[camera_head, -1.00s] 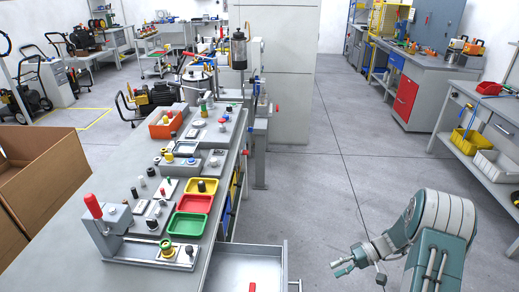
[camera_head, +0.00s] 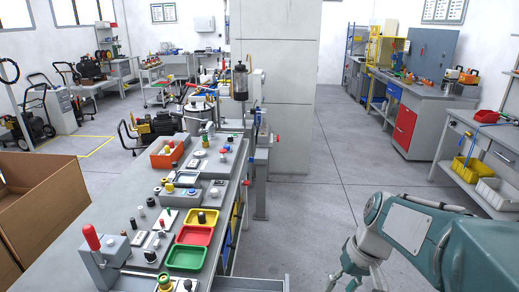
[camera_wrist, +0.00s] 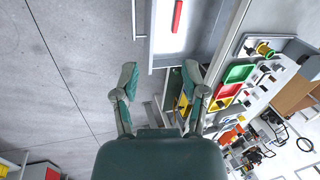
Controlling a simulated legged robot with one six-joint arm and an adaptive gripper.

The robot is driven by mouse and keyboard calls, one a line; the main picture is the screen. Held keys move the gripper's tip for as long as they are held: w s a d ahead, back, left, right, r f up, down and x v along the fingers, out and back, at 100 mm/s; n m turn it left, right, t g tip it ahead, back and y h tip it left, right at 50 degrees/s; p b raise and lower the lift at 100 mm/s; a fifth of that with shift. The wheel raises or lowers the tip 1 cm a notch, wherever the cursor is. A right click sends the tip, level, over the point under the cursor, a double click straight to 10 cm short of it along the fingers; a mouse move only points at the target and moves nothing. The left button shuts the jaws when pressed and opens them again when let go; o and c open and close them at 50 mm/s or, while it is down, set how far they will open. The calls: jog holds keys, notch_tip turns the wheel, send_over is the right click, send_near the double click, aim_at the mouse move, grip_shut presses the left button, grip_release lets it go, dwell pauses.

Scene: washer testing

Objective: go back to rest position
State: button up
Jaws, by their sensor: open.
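My teal and grey arm is at the lower right of the head view. My gripper (camera_head: 352,284) hangs at the bottom edge there, partly cut off. In the wrist view, the two fingers of my gripper (camera_wrist: 160,78) are spread apart with nothing between them. Past the fingertips are grey floor and the side of the workbench. The gripper is apart from the bench and from the open drawer (camera_wrist: 197,38).
The workbench (camera_head: 118,212) holds a red lever, green (camera_head: 186,257), red and yellow trays and several knobs. The pulled-out drawer holds a red bar (camera_wrist: 177,15). A cardboard box (camera_head: 45,200) stands at left. Open floor (camera_head: 320,215) lies right of the bench.

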jog(key=s+r+t+h, duration=0.1)
jog(key=s+r+t, duration=0.2)
jog(key=s, duration=0.2)
jog(key=s+a+r+t+h, duration=0.1)
jog(key=s+r+t+h, duration=0.1)
jog(key=s, duration=0.3)
jog(key=shift+s+a+r+m+t, duration=0.25)
jog(key=shift+r+m+t, duration=0.2)
jog(key=shift+r, duration=0.3)
